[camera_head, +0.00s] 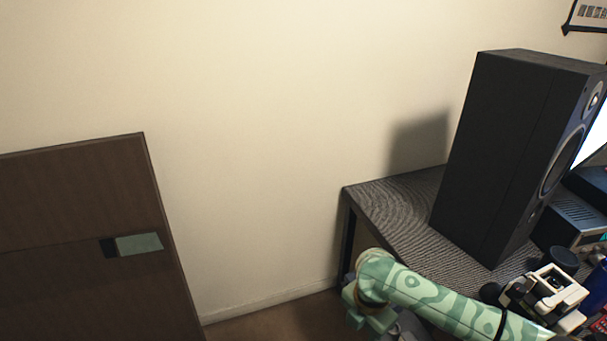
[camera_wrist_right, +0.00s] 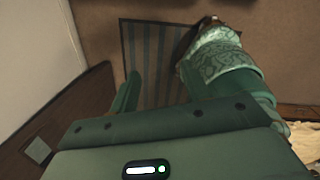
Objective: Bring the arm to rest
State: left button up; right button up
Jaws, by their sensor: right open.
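My right arm (camera_head: 440,300), in a green camouflage pattern, shows at the lower right of the head view, beside the near corner of the desk. It bends downward at its left end, and the part below is cut off by the frame edge. In the right wrist view my right gripper (camera_wrist_right: 160,85) is open, with one green finger clear at left and the other side partly hidden by its own housing. I see nothing between the fingers. It points down toward the floor. My left gripper is not in view.
A black speaker (camera_head: 490,150) stands on the dark desk (camera_head: 400,205) at right, with a white-and-black device (camera_head: 550,290) near it. A brown wooden panel (camera_head: 80,200) stands at left. A striped mat (camera_wrist_right: 150,50) lies on the brown floor. Bare wall fills the middle.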

jog(key=s+d+f+m, duration=0.25)
jog(key=f+m, duration=0.25)
jog(key=f, duration=0.3)
jog(key=s+d+f+m+t+y, duration=0.1)
jog(key=s+f+m, duration=0.3)
jog(key=f, duration=0.4)
jog(key=s+d+f+m, duration=0.25)
jog(key=f+m, duration=0.25)
jog(key=f, duration=0.3)
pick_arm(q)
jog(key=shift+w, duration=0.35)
pick_arm(e)
jog(key=s+d+f+m, duration=0.2)
jog(key=s+f, duration=0.1)
jog(key=s, duration=0.8)
jog(key=s+d+f+m+h, duration=0.1)
jog(key=s+d+f+m, duration=0.1)
jog(key=s, duration=0.9)
jog(key=s+d+f+m, duration=0.2)
jog(key=s+f+m, duration=0.2)
jog(key=s, duration=0.8)
jog(key=shift+d+f+g, duration=0.3)
jog(key=shift+d+f, duration=0.05)
jog(key=shift+f, duration=0.55)
